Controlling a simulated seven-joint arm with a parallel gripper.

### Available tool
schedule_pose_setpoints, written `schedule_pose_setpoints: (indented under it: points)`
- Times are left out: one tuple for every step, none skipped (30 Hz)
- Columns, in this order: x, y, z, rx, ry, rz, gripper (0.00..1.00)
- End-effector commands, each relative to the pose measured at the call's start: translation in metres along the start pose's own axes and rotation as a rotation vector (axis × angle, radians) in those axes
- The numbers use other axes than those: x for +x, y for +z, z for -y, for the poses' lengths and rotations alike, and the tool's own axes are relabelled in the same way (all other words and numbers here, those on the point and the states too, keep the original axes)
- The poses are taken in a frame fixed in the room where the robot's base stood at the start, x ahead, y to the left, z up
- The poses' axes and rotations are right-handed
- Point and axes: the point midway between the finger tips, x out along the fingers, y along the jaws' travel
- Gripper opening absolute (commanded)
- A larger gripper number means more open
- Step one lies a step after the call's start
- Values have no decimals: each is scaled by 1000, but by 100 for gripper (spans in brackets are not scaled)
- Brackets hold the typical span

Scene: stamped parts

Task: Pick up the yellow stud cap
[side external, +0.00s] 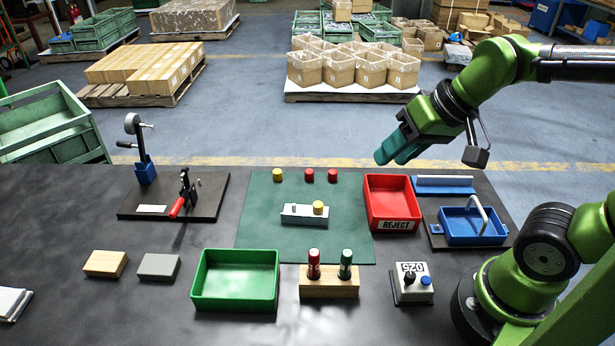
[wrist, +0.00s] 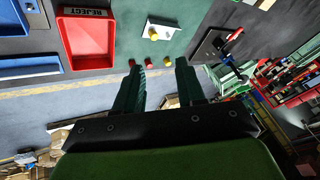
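One yellow stud cap (side external: 278,174) stands on the green mat (side external: 262,225) at its far left, in a row with two red caps (side external: 309,174). Another yellow cap (side external: 318,208) sits on the right part of a pale metal block (side external: 295,213) on the mat. In the wrist view, the row's yellow cap (wrist: 168,62) shows near the right fingertip, and the block's yellow cap (wrist: 154,37) lies beyond. My gripper (side external: 384,158) is up in the air beyond the table's far edge, above and right of the caps. Its fingers (wrist: 158,66) are apart with nothing between them.
A red REJECT tray (side external: 392,203) stands right of the mat, with a blue tray (side external: 473,226) beyond it. A red-handled clamp (side external: 182,200) stands left of the mat.

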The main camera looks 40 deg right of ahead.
Motion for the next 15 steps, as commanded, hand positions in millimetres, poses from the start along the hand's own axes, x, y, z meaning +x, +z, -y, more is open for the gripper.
schedule_pose_setpoints:
  points:
    - [9,-9,4,-12,19,44,39]
    - [14,-14,6,-25,31,69,39]
    - [22,-22,10,-43,47,104,39]
    - [28,-28,12,-60,61,131,39]
    - [34,-35,15,-78,73,156,39]
    - [42,-43,18,-102,90,191,39]
    - [49,-49,20,-123,103,217,39]
    - [57,-55,23,-142,115,244,39]
    - [67,-63,26,-171,133,279,39]
    - [75,-69,27,-191,145,304,39]
    - [83,-74,29,-213,157,330,39]
    - [94,-81,31,-242,173,362,39]
    - [101,-86,33,-263,184,384,39]
    - [108,-90,34,-283,194,405,39]
    - [117,-96,36,-309,206,431,39]
